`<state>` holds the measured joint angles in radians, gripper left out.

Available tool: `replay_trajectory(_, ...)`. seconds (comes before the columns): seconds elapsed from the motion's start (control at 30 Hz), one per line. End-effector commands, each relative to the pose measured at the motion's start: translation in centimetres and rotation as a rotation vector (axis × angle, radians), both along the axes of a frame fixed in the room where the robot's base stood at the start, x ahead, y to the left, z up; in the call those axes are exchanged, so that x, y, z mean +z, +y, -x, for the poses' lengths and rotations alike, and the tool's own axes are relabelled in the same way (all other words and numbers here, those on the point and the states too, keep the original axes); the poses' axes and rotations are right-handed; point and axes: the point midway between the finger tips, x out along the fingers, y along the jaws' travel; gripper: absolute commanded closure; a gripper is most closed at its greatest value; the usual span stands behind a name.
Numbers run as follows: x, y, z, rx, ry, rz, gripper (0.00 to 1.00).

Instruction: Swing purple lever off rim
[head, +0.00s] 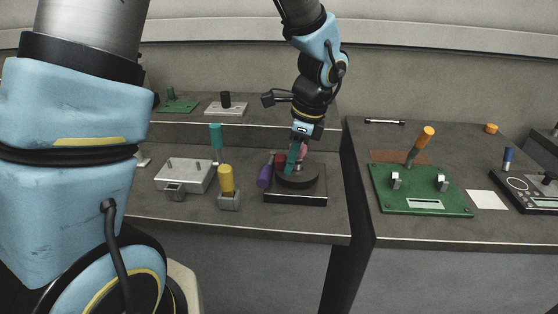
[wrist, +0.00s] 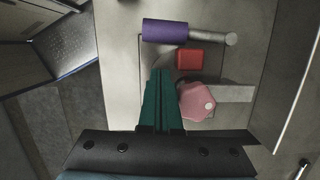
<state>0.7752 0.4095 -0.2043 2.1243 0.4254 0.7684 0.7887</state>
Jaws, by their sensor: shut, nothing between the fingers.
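In the wrist view the purple handle (wrist: 164,31) lies across the top, with a grey rod running right to a round end. My gripper (head: 290,172) has teal fingers pointing down over the disc's left part. In the wrist view my gripper (wrist: 160,72) is shut and empty, its tips just below the purple handle with a small gap. Contact cannot be told. A red block (wrist: 189,59) and a pink knob (wrist: 196,102) sit right of the fingers.
Left of the fixture stand a yellow-handled lever (head: 227,180), a teal-topped post (head: 216,138) and a white box (head: 184,175). A green board (head: 420,203) with an orange-topped lever (head: 427,134) lies on the right table, past a gap. The bench front edge is clear.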

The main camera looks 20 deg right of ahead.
Motion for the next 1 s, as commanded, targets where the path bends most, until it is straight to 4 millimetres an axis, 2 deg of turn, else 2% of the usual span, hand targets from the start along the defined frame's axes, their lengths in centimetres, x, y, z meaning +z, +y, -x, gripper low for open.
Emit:
replay_trajectory(0.03, 0.1, 0.8, -0.4, 0.005, 0.0, -0.001, 1.0)
replay_trajectory(0.2, -0.5, 2.0, -1.1, 0.003, -0.001, 0.0, 1.0)
replay_trajectory(0.63, -0.8, 2.4, -1.4, 0.001, -0.001, 0.001, 1.0)
replay_trajectory(0.83, -0.9, 4.0, -2.0, -0.094, 0.0, 0.0, 1.0)
replay_trajectory(1.0, -1.1, 4.0, -2.0, -0.104, -0.001, 0.001, 1.0)
